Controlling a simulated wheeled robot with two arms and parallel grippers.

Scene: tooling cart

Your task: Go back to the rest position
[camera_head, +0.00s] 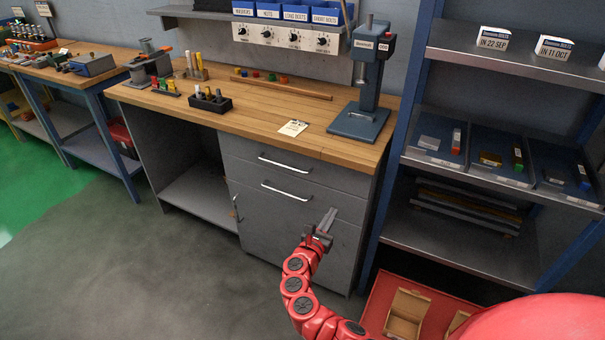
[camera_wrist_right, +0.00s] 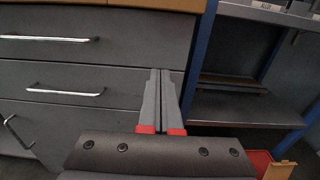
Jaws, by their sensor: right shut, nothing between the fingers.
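My right gripper (camera_head: 331,217) is shut and empty in the head view. It is in front of the grey drawer cabinet (camera_head: 262,222), below and to the right of its two upper handles. In the right wrist view my right gripper (camera_wrist_right: 164,72) shows its two grey fingers side by side, pointing toward the cabinet front. I cannot tell whether the fingertips touch the cabinet. My red right arm (camera_head: 300,285) reaches up from the lower right of the head view. My left gripper is not in view.
The wooden workbench (camera_head: 308,128) carries a press (camera_head: 362,123), a black holder (camera_head: 210,101) and a paper card (camera_head: 293,127). A shelf rack (camera_head: 458,182) with blue trays stands at right. A red tray (camera_head: 380,300) with cardboard boxes is low beside my arm. Floor at left is clear.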

